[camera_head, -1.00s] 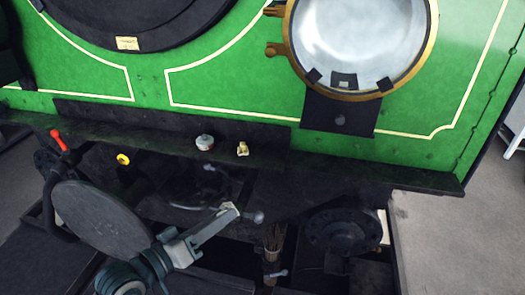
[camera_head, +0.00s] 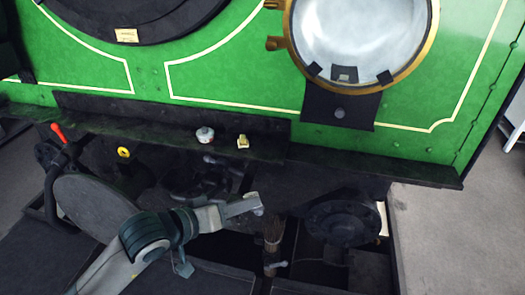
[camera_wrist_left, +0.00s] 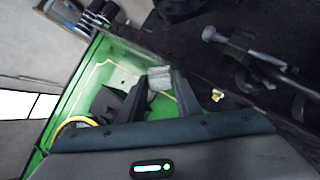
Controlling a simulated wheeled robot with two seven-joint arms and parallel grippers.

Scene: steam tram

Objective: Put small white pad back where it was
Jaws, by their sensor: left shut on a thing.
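My left gripper (camera_head: 243,205) is in front of the dark underside of the green tram, below its ledge. In the left wrist view, my left gripper (camera_wrist_left: 158,92) has its two dark fingers closed on a small pale grey-white block, which I take to be the small white pad (camera_wrist_left: 160,80). In the head view a pale bit of the pad (camera_head: 256,204) shows at the fingertips; the rest is hidden. The pad is held in the air, apart from the ledge. My right gripper is not in view.
The dark ledge (camera_head: 370,166) runs along the tram front. On it stand a small white pot (camera_head: 205,134) and a small yellowish piece (camera_head: 242,142). A round lamp (camera_head: 350,45) sits above. A red-tipped lever (camera_head: 58,133) and a round buffer (camera_head: 95,208) are at left.

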